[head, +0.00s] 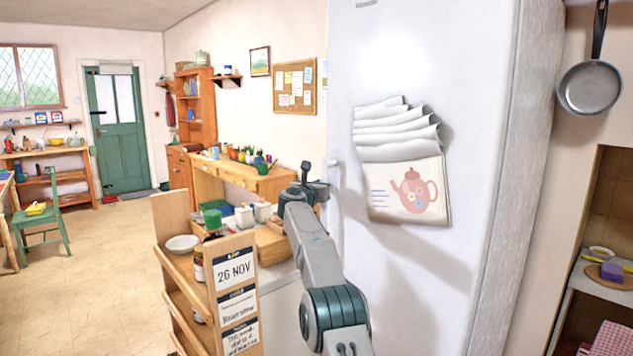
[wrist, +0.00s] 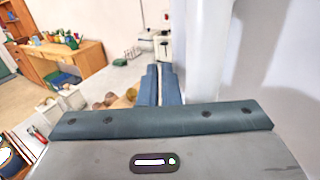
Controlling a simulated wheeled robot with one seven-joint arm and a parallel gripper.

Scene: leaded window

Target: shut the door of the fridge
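The white fridge (head: 540,110) fills the right half of the head view. A pale upright handle (head: 335,205) shows at the door's left edge, and a white upright bar beside my fingers shows in the wrist view (wrist: 207,50). My gripper (head: 308,182) is just left of that edge. Its fingers (wrist: 162,82) look closed together with nothing held between them. Whether they touch the bar, and how far the door stands open, I cannot tell.
A wooden rack (head: 175,265) with a bowl, a bottle and date cards stands close left of my arm. A worktop behind it holds white containers (head: 244,216). A pan (head: 591,86) hangs at the right. The floor (head: 90,270) at the left is open.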

